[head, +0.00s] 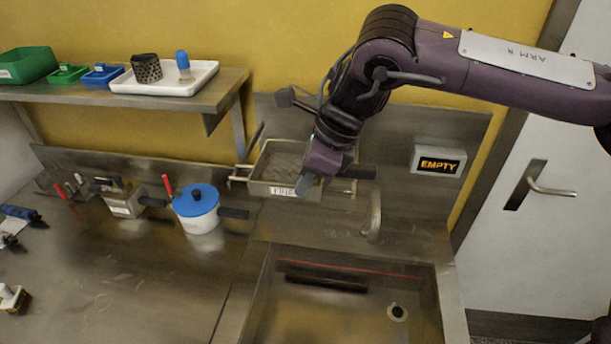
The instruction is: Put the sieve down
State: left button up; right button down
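The sieve (272,163) is a shallow rectangular metal tray with a mesh floor and a white label on its front. It is at metal brackets on the steel back panel, above the sink's back edge. A dark handle (360,172) sticks out to the right behind my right gripper. My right gripper (306,184) points down at the sieve's right front corner and hides that part. Its fingers overlap in this view, so I cannot tell their gap or whether they touch the sieve. My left gripper is not in view.
The sink (350,315) lies below, with a tap (375,215) behind it. A blue-lidded white pot (197,210) and a metal box (122,197) stand left. A shelf (215,98) holds a white tray (205,73). An "EMPTY" sign (439,162) is right. The front left counter is mostly clear.

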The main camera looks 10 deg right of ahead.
jog(key=shift+s, duration=0.1)
jog(key=c, duration=1.6)
grip_release()
jog(key=shift+c, duration=0.2)
jog(key=b+v, duration=0.1)
jog(key=v, duration=1.1)
jog(key=shift+b, duration=0.4)
